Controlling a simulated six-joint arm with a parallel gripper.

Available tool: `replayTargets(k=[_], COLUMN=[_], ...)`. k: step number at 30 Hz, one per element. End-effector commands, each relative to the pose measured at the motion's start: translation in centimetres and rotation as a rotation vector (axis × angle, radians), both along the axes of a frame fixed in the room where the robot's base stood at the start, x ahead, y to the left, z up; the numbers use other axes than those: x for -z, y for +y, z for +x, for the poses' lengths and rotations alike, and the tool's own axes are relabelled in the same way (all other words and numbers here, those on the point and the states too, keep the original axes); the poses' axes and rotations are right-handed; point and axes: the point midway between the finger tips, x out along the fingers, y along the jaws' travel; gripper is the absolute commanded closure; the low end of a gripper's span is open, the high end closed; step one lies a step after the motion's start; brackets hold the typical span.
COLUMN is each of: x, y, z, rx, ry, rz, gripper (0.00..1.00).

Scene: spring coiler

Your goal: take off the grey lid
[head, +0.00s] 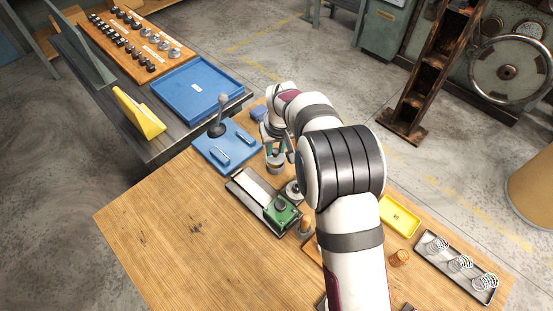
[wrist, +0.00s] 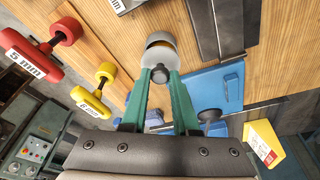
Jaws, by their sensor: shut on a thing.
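The grey lid (wrist: 158,58) is a round pale disc with a dark knob (wrist: 160,74) on top, seen in the wrist view. My gripper (wrist: 160,76) has its two green fingers on either side of the knob and is shut on it. Beyond the lid is a round grey pot (wrist: 160,37) with a copper-coloured crescent showing at its rim. I cannot tell how far lid and pot are apart. In the head view, the pot (head: 275,168) stands on the wooden table below my gripper (head: 277,151), and my fingers partly hide the lid.
A blue board (head: 228,148) with blue handles and a dark lever lies left of the pot. A metal fixture with a green block (head: 281,210) is close in front. Red (wrist: 68,30) and yellow (wrist: 105,72) T-handled tools show in the wrist view. The table's front left is clear.

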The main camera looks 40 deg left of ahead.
Motion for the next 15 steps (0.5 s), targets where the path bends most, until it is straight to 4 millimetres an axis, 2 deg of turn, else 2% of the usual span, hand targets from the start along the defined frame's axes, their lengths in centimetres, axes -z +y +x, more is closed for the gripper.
replayTargets(k=[5, 12, 15], x=[-1.1, -1.2, -1.2], y=[0.0, -0.1, -1.3], z=[0.0, 0.0, 0.5], rx=[0.0, 0.0, 0.0], ry=[-0.001, 0.0, 0.002], rz=[0.0, 0.0, 0.0], gripper=[1.0, 1.0, 1.0])
